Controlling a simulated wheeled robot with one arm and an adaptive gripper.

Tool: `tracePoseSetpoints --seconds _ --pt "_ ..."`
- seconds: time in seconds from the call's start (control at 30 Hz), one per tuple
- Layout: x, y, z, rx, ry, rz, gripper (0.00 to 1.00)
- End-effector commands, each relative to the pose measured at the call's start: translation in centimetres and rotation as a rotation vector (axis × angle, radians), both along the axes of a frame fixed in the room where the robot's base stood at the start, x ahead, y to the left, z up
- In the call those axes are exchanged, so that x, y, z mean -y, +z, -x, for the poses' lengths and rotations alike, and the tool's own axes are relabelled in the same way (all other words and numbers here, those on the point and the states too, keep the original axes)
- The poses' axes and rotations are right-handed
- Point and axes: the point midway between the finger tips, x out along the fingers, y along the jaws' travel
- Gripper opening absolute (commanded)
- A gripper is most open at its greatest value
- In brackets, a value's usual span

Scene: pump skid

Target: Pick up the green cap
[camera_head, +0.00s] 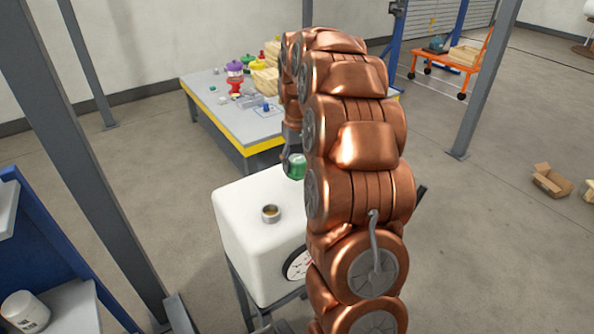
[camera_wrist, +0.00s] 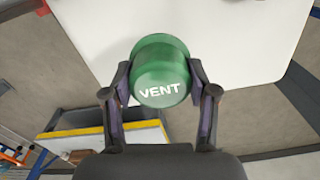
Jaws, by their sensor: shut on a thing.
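The green cap (camera_wrist: 160,72) has "VENT" in white letters on it. It sits between the two fingertips of my gripper (camera_wrist: 161,85) in the wrist view, and the gripper is shut on it. In the head view the green cap (camera_head: 296,167) shows beside my arm, over the far part of the white tank (camera_head: 250,222). My gripper (camera_head: 291,160) is largely hidden there by my copper arm. An open round neck (camera_head: 271,213) stands on the tank's top, apart from the cap. I cannot tell the exact height of the cap above the tank.
A table with a yellow edge (camera_head: 258,149) stands behind the tank and holds several small items. A grey post (camera_head: 105,170) rises at left. An orange cart (camera_head: 447,68) and a cardboard box (camera_head: 552,180) stand at right. Open floor lies right of my arm.

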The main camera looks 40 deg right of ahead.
Motion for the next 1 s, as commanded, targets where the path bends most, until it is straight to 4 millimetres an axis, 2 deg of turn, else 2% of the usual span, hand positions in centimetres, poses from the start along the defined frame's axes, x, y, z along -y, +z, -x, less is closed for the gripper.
tracePoseSetpoints --seconds 0.07,0.47,0.67,1.0 --pt "0.0 0.4 0.0 0.001 0.001 0.0 0.1" --pt "-0.5 0.8 2.8 0.001 0.0 -0.001 0.1" --pt "-0.9 0.9 5.4 0.002 -0.001 0.0 0.1" --pt "-1.8 1.4 11.1 0.001 -0.001 0.0 0.1"
